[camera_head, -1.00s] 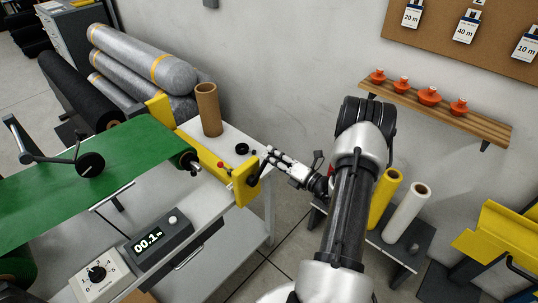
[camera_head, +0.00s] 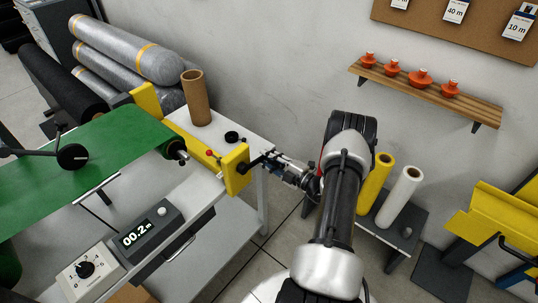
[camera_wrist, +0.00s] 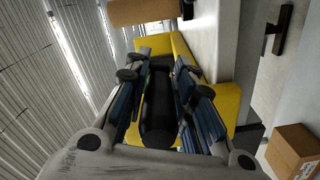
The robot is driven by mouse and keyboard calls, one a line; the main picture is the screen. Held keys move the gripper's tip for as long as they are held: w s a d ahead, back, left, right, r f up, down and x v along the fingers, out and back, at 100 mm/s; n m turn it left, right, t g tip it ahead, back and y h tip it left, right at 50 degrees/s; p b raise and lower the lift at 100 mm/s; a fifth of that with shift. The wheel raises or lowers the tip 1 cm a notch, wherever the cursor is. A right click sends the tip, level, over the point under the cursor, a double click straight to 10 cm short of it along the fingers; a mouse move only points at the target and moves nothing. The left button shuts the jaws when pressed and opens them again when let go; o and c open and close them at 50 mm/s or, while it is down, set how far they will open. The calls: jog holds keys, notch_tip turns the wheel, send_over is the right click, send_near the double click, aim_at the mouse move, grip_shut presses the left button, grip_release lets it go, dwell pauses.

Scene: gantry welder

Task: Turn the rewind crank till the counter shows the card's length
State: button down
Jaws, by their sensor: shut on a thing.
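The yellow rewind stand (camera_head: 236,170) is at the end of the bench, with the dark crank (camera_head: 253,165) on its outer side. My gripper (camera_head: 270,164) is shut on the crank's handle. In the wrist view the black handle (camera_wrist: 158,108) lies between my two fingers, with the yellow stand (camera_wrist: 222,100) behind it. The counter (camera_head: 145,232) on the bench front reads 00.2 m. Length cards hang on the cork board: a 40 m card (camera_head: 455,11), a 10 m card (camera_head: 519,23) and one cut off by the top edge.
A green sheet (camera_head: 90,165) runs over the bench to the roller beside the stand. A cardboard tube (camera_head: 197,98) stands on the bench top (camera_head: 229,124). A dial box (camera_head: 88,270) sits left of the counter. Yellow (camera_head: 375,190) and white rolls (camera_head: 400,197) stand right of my arm.

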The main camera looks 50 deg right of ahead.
jog(key=shift+a+f+m+b, duration=0.35)
jog(key=shift+f+m, duration=0.2)
jog(key=shift+f, duration=0.2)
jog(key=shift+a+f+m+b, duration=0.3)
jog(key=shift+f+m, duration=0.25)
jog(key=shift+f, duration=0.2)
jog(key=c, duration=1.4)
grip_release()
jog(key=shift+c, duration=0.2)
jog(key=shift+s, duration=0.1)
jog(key=s+d, duration=0.1)
jog(key=s, duration=1.1)
